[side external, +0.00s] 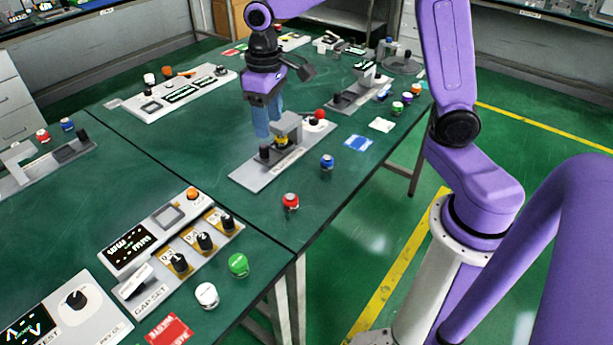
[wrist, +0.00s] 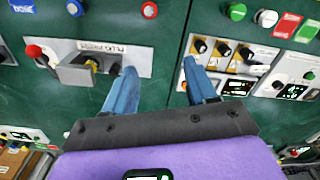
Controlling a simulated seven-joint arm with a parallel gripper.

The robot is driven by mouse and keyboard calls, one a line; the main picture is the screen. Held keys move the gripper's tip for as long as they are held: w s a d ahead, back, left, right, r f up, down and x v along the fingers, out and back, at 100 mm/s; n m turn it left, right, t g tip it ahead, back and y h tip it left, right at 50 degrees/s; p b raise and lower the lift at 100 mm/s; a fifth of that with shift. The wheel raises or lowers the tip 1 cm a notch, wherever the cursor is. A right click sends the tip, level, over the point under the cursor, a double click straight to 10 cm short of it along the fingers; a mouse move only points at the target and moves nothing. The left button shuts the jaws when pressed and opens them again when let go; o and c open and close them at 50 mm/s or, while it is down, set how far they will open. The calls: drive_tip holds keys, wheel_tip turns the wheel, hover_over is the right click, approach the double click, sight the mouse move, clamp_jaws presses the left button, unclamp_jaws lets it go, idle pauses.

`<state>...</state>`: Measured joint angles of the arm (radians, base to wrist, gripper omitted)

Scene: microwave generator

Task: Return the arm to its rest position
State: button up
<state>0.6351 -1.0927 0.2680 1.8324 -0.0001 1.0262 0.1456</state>
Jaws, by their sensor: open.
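My purple arm reaches in from the right in the side view. My gripper (side external: 268,120) points down, with blue fingers, over the back of a grey fixture panel (side external: 250,177). In the wrist view the fingers of my gripper (wrist: 160,75) are spread apart with nothing between them. The panel carries a grey block (side external: 288,124) with a yellow part, a black knob (side external: 264,152) and a red knob (side external: 320,114). In the wrist view the grey block (wrist: 75,76) lies left of the fingers. I cannot tell the exact height of the fingertips above the panel.
A red button (side external: 290,201) and a blue button (side external: 327,162) stand on the green table in front of the panel. A panel with several black dials (side external: 204,240) is at the front left. Another display panel (side external: 180,92) lies at the back left. Bare tabletop lies left of the fixture.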

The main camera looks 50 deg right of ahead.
drive_tip(key=s+d+f+n, duration=0.1)
drive_tip(key=s+n, duration=0.8)
drive_tip(key=s, duration=1.7)
drive_tip(key=shift+d, duration=0.65)
